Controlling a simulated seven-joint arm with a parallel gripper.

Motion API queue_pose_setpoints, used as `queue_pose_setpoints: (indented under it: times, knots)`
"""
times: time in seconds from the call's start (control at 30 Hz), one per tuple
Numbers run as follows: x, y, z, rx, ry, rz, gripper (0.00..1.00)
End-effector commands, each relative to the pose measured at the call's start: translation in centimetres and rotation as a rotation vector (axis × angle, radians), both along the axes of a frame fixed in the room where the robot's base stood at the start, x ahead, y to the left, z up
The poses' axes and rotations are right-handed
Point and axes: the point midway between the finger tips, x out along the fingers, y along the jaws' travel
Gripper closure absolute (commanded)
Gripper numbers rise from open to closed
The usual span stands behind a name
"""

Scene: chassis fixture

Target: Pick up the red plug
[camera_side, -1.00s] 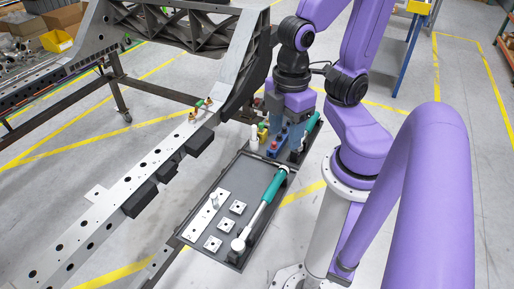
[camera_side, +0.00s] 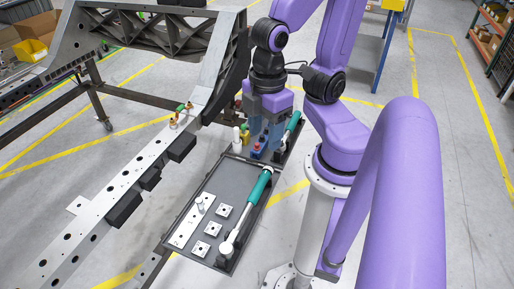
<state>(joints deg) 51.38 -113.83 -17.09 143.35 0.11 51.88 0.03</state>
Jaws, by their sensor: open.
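The red plug (camera_side: 256,153) is a very small red spot on a blue piece at the far end of the tray, below my gripper. My gripper (camera_side: 264,141) points down over this end of the tray, with its blue-grey fingers apart. The fingertips are close to the small parts there. I cannot tell whether a finger touches the plug, and the fingers hide part of the area behind it.
A yellow part (camera_side: 245,136) and a white part (camera_side: 237,142) stand just left of the fingers. A green-handled tool (camera_side: 261,185) lies along the dark tray (camera_side: 226,184), with square metal plates (camera_side: 213,228) beside it. A long metal chassis rail (camera_side: 120,184) runs at left.

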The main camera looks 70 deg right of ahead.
Motion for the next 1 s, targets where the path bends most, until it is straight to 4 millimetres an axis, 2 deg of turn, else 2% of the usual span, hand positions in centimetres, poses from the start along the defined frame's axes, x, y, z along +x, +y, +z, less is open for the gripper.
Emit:
queue_pose_setpoints:
  times: [0.17,0.33,0.47,0.57,0.7,0.83,1.0]
  knots:
    - [2.9,0.3,-1.5,0.012,-0.006,-0.125,0.46]
    - [8.0,-0.4,-4.1,0.043,-0.031,-0.335,0.46]
    - [11.9,-2.0,-6.4,0.064,-0.055,-0.498,0.46]
    - [14.6,-3.9,-8.2,0.079,-0.076,-0.622,0.46]
    - [17.7,-7.5,-10.8,0.094,-0.109,-0.798,0.46]
    - [19.8,-11.4,-13.2,0.105,-0.146,-0.959,0.46]
    - [21.1,-17.2,-16.5,0.110,-0.197,-1.171,0.46]
